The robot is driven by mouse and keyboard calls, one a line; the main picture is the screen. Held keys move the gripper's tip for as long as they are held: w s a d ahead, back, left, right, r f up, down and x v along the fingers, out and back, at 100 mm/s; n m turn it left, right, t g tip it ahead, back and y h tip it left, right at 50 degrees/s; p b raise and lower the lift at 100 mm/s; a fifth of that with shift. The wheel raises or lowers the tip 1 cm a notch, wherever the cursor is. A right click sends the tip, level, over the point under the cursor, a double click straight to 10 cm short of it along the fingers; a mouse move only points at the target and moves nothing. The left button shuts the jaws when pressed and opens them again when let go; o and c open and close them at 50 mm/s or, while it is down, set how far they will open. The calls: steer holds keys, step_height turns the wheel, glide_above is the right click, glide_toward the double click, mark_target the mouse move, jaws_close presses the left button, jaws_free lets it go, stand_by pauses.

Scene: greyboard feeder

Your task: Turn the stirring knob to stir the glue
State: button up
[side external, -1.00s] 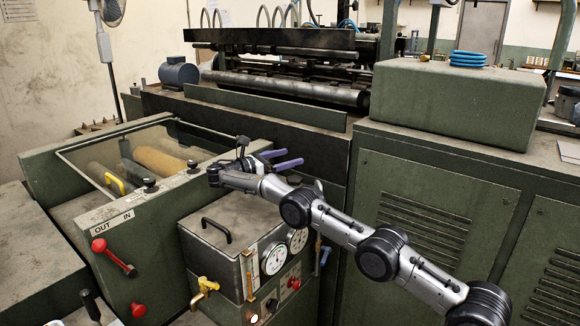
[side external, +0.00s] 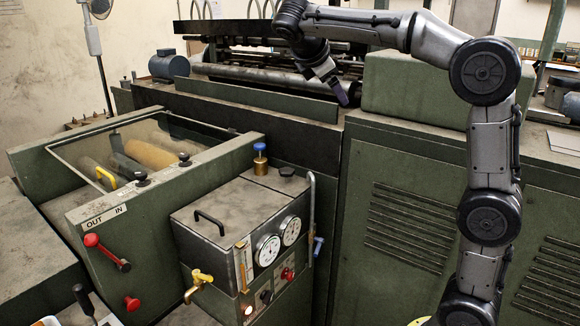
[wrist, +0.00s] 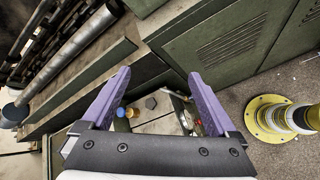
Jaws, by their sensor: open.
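The glue unit's grey box (side external: 215,208) stands left of centre in the side external view. My gripper (side external: 337,92), with purple fingers, is open and empty, well above and behind the box. In the wrist view my gripper (wrist: 158,73) has its fingers spread wide.
A black carry handle (side external: 212,222), gauges (side external: 268,250), a brass tap (side external: 199,284) and a bent pipe (side external: 312,205) surround the box. The glass-covered roller trough (side external: 140,160) lies left, green cabinets (side external: 400,215) right. Open air surrounds my gripper.

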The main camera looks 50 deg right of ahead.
steer(key=s+a+f+m+t+y, duration=0.5)
steer(key=s+a+f+m+y, duration=0.45)
steer(key=s+a+f, duration=0.95)
steer(key=w+d+r+n+y, duration=0.1)
steer(key=w+d+r, duration=0.4)
steer(key=w, duration=0.4)
steer(key=w+d+r+n, duration=0.1)
steer(key=w+d+r, duration=0.2)
steer(key=w+r, duration=0.6)
steer(key=m+g, duration=0.1)
glide_above(288, 170)
steer(key=s+d, duration=0.1)
steer(key=s, duration=0.5)
step_height(288, 170, down, 12)
steer(key=shift+y, duration=0.35)
steer(key=x, duration=1.3)
steer(key=shift+s+f, duration=0.1)
steer(key=shift+f, duration=0.35)
